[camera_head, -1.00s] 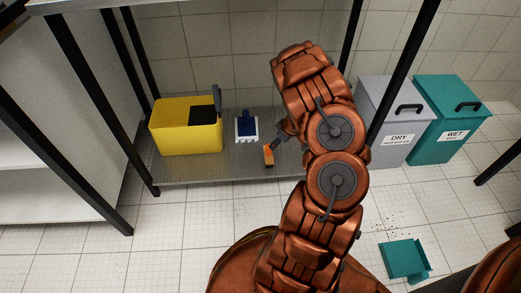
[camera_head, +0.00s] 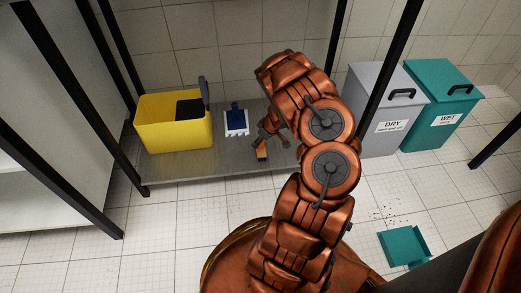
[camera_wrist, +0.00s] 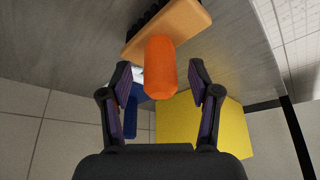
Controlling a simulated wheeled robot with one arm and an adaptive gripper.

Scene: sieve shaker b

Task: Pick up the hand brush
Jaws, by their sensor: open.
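The hand brush shows in the wrist view with a rounded orange handle (camera_wrist: 160,68), a tan block (camera_wrist: 175,22) and dark bristles. In the head view the brush (camera_head: 262,155) is at the front of the grey low shelf (camera_head: 205,168), partly hidden by my gripper (camera_head: 263,138). In the wrist view my gripper (camera_wrist: 161,78) is open, with one finger on each side of the handle's end. Gaps show between the fingers and the handle, so it is not gripped.
A blue and white item (camera_head: 236,123) lies just left of the brush. A yellow bucket (camera_head: 175,135) stands further left. Black shelf posts flank the space. Grey (camera_head: 365,90) and teal (camera_head: 430,120) bins and a teal dustpan (camera_head: 400,248) are on the right.

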